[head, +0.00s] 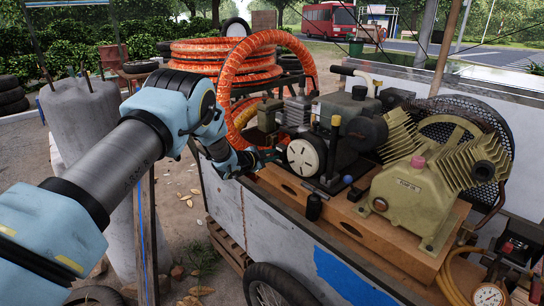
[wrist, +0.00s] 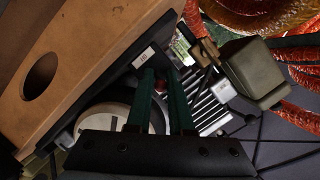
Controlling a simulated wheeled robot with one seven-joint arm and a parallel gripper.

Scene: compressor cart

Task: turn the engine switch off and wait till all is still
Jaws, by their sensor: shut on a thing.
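My gripper (wrist: 160,78) has two green fingers, seen in the wrist view close together around a small red knob, which looks like the engine switch (wrist: 160,86). Only a little of the switch shows between the fingers, and its on or off position cannot be read. In the head view my gripper (head: 254,158) is at the left side of the engine, beside the engine's round white cover (head: 304,156). The switch is hidden there. The cover shows in the wrist view (wrist: 103,119), partly behind the fingers.
The olive pump (head: 404,187) with its finned cylinders stands right of the engine on a wooden base (head: 345,222). A black mesh guard (head: 488,135) covers its wheel. Orange hose (head: 225,55) lies coiled behind. A black bottle-like thing (head: 313,207) stands at the front edge.

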